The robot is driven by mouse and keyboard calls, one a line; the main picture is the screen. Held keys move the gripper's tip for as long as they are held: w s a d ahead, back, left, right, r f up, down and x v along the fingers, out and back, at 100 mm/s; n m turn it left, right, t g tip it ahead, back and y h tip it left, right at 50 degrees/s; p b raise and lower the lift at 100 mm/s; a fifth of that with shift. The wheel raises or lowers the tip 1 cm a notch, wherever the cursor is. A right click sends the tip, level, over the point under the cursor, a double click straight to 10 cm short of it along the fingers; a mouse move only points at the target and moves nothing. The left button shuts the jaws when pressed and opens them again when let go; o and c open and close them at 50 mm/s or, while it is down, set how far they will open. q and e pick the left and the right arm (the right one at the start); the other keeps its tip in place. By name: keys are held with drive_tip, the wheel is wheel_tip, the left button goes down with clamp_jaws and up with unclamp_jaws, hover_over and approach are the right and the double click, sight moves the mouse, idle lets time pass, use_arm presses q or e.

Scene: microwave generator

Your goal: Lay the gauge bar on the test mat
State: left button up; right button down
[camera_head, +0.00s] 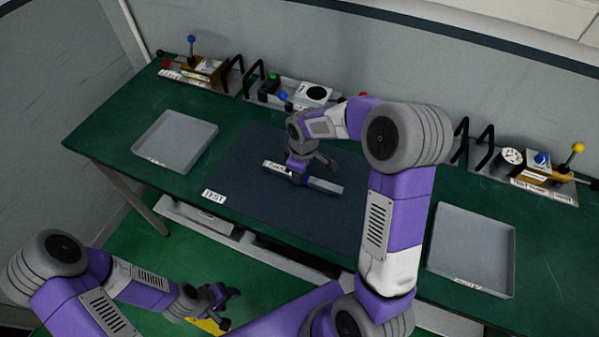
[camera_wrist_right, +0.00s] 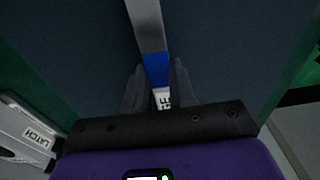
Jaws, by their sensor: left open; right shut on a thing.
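The gauge bar (camera_head: 325,186) is long and thin, with a white lettered label at its left end, a blue band and a grey right end. My right gripper (camera_head: 302,172) is shut on it near the middle, over the dark test mat (camera_head: 310,222). In the right wrist view the bar (camera_wrist_right: 147,30) passes between the two fingers (camera_wrist_right: 157,80), its blue band and part of the label showing. I cannot tell whether the bar touches the mat. The mat has a "TEST" label at its front left. My left gripper (camera_head: 232,293) is open and empty, low in front of the table.
Grey trays stand left (camera_head: 176,141) and right (camera_head: 471,250) of the mat on the green table (camera_head: 110,140). Fixtures with levers and black handles line the back, including a blue-knobbed lever (camera_head: 192,40) and a yellow-knobbed lever (camera_head: 577,148). The mat's front is clear.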

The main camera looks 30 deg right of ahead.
drive_tip(key=shift+f, duration=0.25)
drive_tip(key=c, duration=0.8)
unclamp_jaws()
drive_tip(key=shift+c, duration=0.2)
drive_tip(key=shift+r, duration=0.1)
drive_tip(key=r, duration=0.3)
drive_tip(key=r+p, duration=0.1)
drive_tip(key=r, duration=0.3)
drive_tip(key=shift+s+d+r, duration=0.15)
drive_tip(key=shift+s+r, duration=0.05)
drive_tip(key=shift+r, duration=0.05)
